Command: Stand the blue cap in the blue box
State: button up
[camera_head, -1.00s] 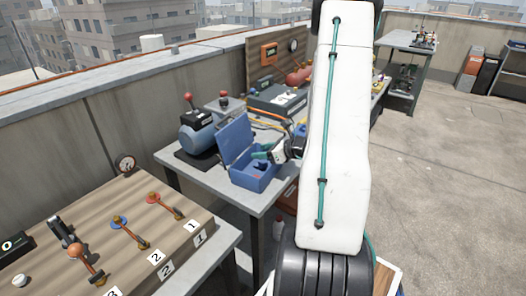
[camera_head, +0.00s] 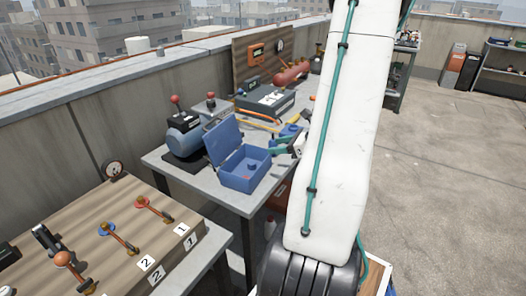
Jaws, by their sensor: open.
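The blue box (camera_head: 236,182) stands on the grey workbench with its lid (camera_head: 221,141) raised on the left. A small blue round piece, which looks like the blue cap (camera_head: 252,165), shows inside the box; whether it stands upright is too small to tell. My gripper (camera_head: 279,147), with teal fingers, is open beside the box's right rim, at the bench's right side. No object shows between its fingers. My white arm hides part of the bench behind it.
A blue-grey pump (camera_head: 184,139) with a red-knobbed lever stands left of the raised lid. A grey case (camera_head: 265,101) and an orange cable lie behind. Another blue object (camera_head: 290,130) lies behind my gripper. A wooden lever panel (camera_head: 115,235) is at front left.

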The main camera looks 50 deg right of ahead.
jog(key=w+a+r+n+g+y, duration=0.2)
jog(key=w+a+r+n, duration=0.15)
jog(key=a, duration=0.35)
jog(key=w+a+r+n+g+y, duration=0.1)
jog(key=w+a+r+n+y, duration=0.15)
jog(key=a+n, duration=0.3)
jog(key=s+a+r+n+g, duration=0.25)
jog(key=a+n, duration=0.25)
jog(key=a, duration=0.3)
jog(key=s+a+r+n+g, duration=0.1)
jog(key=a+r+n+g, duration=0.3)
jog(key=a, duration=0.5)
jog(key=s+a+r+n+g+h, duration=0.1)
jog(key=s+a+r+n+h, duration=0.1)
jog(key=s+n, duration=0.4)
jog(key=s+a+r+n+g+h, duration=0.1)
jog(key=s+a+n+h, duration=0.4)
jog(key=n, duration=0.4)
jog(key=shift+s+a+r+n, duration=0.2)
jog(key=shift+s+r+n, duration=0.2)
jog(key=shift+s, duration=0.45)
